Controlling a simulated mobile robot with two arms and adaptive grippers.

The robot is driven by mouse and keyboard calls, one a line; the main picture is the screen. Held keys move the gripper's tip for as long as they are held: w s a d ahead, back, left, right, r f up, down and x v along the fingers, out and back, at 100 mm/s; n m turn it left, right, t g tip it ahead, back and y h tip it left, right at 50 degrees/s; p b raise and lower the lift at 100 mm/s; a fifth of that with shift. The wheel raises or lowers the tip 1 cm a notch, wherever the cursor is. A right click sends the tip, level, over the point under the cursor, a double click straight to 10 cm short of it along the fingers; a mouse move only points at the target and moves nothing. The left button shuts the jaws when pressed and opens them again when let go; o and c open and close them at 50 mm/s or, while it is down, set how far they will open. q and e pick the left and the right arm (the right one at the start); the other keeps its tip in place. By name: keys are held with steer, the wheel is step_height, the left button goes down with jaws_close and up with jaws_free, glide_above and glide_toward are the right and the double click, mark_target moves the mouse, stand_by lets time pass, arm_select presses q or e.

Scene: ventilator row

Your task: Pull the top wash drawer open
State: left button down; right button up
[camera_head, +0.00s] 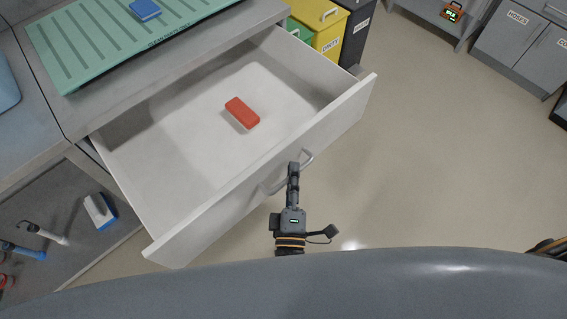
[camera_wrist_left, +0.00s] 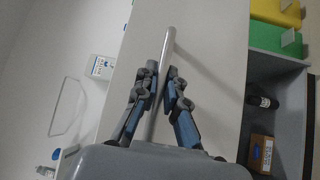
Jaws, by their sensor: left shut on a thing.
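The top wash drawer (camera_head: 185,229) is pulled far out from under the grey counter, and its white inside shows in the head view. A red block (camera_head: 242,112) lies on the drawer floor. The drawer's bar handle (camera_head: 307,157) is on the outside of its front panel. My left gripper (camera_head: 293,168) is at the handle. In the left wrist view its two fingers (camera_wrist_left: 160,88) are shut around the handle bar (camera_wrist_left: 169,50), with the pale drawer front (camera_wrist_left: 205,60) behind. My right gripper is not clearly in view.
A green ribbed drain mat (camera_head: 130,40) with a blue block (camera_head: 145,9) lies on the counter. Yellow (camera_head: 328,28) and dark (camera_head: 354,35) bins stand behind the drawer. A white and blue item (camera_head: 100,210) sits at lower left.

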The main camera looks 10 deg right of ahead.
arm_select(q)
steer(key=shift+s+d, duration=0.1)
steer(key=shift+s, duration=0.1)
arm_select(e)
steer(key=shift+s+d, duration=0.25)
steer(key=shift+s, duration=0.05)
arm_select(q)
steer(key=c, duration=1.4)
jaws_free()
arm_select(e)
steer(key=shift+a, duration=0.1)
arm_select(q)
steer(key=v, duration=1.2)
